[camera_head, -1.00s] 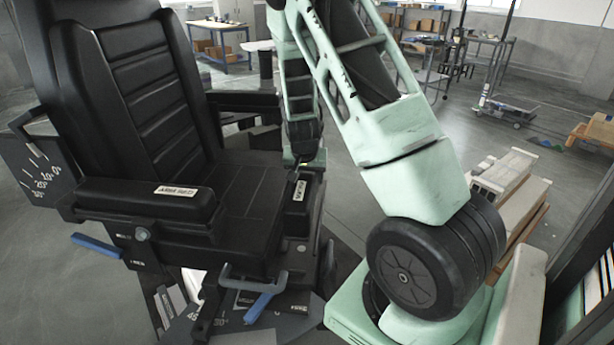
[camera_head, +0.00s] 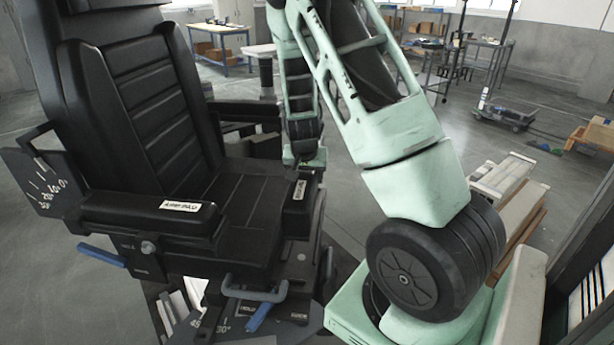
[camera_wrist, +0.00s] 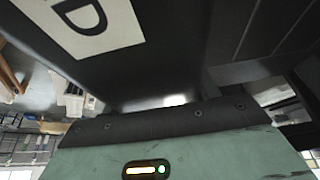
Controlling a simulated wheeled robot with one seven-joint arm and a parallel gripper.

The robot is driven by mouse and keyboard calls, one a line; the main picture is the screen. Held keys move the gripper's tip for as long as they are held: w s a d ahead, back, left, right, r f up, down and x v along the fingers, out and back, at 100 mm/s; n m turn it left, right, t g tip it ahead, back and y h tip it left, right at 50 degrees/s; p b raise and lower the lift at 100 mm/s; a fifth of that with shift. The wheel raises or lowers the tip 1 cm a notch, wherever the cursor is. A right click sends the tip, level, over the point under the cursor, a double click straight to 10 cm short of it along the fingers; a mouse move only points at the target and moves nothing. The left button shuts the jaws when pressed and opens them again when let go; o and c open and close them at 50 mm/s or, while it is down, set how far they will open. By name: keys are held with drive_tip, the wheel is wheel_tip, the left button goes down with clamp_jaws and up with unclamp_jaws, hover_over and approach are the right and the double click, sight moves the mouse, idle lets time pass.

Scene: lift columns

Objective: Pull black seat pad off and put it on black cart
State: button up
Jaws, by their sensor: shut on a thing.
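The black seat pad (camera_head: 245,205) is the ribbed seat of a large black chair, between the near armrest and the far one. A white label sits on its front far corner. My gripper (camera_head: 303,163) is at that corner, shut on the pad's edge. The fingertips are hidden from both views. The wrist view shows the pad's black surface (camera_wrist: 185,45) close up, with part of a white label ending in "D". The pad appears still in the chair; any lift cannot be told. A low dark wheeled cart (camera_head: 505,118) with an upright post stands at the back right.
The near armrest (camera_head: 150,212) and far armrest (camera_head: 243,110) flank the seat. The tall backrest (camera_head: 130,100) rises behind it. Pale boxes (camera_head: 503,180) are stacked right of my arm. Workbenches stand along the back; open grey floor lies between them and the chair.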

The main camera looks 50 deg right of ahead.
drive_tip(key=shift+r+p, duration=1.2)
drive_tip(key=shift+r, duration=0.45)
